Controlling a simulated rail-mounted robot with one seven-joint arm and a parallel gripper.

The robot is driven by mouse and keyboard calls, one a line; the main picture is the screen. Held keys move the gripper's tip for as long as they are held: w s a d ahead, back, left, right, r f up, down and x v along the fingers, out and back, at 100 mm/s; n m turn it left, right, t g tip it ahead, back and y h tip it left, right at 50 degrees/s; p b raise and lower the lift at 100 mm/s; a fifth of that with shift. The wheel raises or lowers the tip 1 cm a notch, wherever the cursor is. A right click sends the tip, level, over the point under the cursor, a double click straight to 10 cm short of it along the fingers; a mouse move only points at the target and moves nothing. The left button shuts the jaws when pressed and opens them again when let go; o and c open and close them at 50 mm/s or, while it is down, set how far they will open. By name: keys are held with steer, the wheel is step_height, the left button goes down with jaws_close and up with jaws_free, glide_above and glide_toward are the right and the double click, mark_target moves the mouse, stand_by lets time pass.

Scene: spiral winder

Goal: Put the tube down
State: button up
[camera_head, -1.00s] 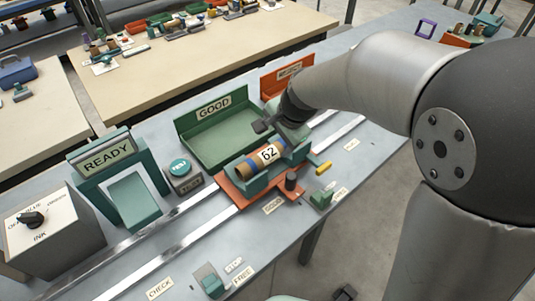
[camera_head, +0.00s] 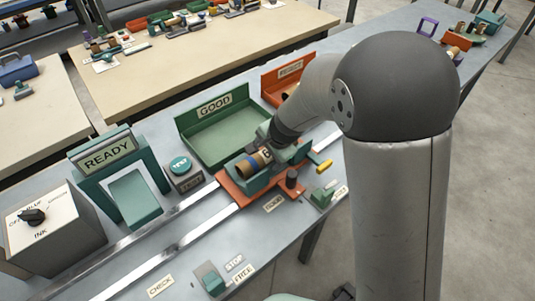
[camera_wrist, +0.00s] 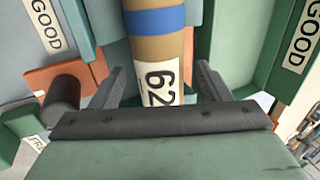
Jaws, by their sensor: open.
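The tube (camera_head: 246,165) is tan cardboard with a blue band and a white label; it lies in the teal cradle (camera_head: 257,184) on the orange carriage. In the wrist view the tube (camera_wrist: 156,48) shows its blue band and the number 62. My gripper (camera_wrist: 159,72) is open, with one finger on each side of the tube. In the head view my gripper (camera_head: 277,149) is low over the tube's far end and hides part of it.
The green GOOD tray (camera_head: 225,135) stands empty behind the cradle. The orange REJECT bin (camera_head: 284,80) is behind my arm. Metal rails (camera_head: 160,222) run under the carriage.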

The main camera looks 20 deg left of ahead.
steer(key=c, duration=1.2)
steer(key=shift+o, duration=0.2)
steer(key=shift+r, duration=0.1)
